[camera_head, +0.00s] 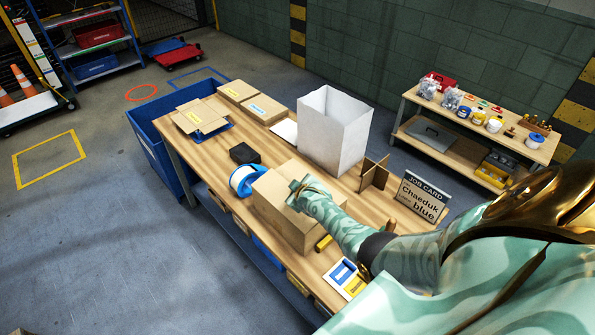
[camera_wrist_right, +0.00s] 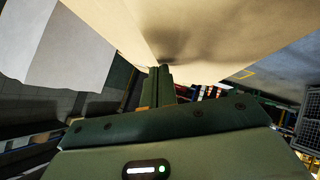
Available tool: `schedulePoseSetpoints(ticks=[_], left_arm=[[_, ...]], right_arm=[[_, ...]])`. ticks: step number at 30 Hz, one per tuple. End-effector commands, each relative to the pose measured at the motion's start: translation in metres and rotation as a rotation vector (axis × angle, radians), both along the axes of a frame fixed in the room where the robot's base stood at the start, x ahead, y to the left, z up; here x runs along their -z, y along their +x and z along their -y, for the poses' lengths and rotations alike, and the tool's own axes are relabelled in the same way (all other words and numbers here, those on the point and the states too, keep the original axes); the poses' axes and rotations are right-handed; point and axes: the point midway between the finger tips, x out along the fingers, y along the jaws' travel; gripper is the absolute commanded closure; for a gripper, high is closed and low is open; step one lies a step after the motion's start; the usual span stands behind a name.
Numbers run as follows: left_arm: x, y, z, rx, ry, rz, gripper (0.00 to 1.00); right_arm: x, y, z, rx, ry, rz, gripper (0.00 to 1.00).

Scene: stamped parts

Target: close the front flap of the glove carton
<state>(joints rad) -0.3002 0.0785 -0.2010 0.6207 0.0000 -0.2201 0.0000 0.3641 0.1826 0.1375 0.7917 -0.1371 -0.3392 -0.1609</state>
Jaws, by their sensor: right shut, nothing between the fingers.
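A tan carton (camera_head: 270,200) stands on the near part of the wooden table, in front of my right arm. I take it as the glove carton, but no label on it is readable. My right gripper (camera_head: 296,187) is over its top, with its fingers shut and empty. In the right wrist view, the shut fingers (camera_wrist_right: 158,80) reach up to a large tan carton surface (camera_wrist_right: 210,30). Whether they touch it I cannot tell. My forearm hides the carton's right part, and the state of its front flap is unclear. My left gripper is not in view.
A tall white open box (camera_head: 335,130) stands behind the carton. A cardboard divider (camera_head: 374,174) and a job card (camera_head: 418,195) stand right. Other cartons (camera_head: 264,109) sit at the far left.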

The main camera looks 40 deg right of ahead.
Motion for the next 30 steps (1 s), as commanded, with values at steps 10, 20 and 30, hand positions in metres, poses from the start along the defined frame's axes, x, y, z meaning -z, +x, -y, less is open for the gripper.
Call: schedulePoseSetpoints(ticks=[10, 20, 30], left_arm=[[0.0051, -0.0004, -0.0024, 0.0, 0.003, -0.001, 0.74], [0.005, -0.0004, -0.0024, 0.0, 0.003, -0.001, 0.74], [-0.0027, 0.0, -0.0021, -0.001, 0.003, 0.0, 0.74]], right_arm=[[0.0063, 0.0007, 0.0038, 0.0, -0.001, 0.0, 1.0], [0.0062, 0.0007, 0.004, 0.0, -0.001, 0.0, 1.0], [-0.0015, 0.0007, 0.0039, 0.0, -0.001, 0.001, 1.0]])
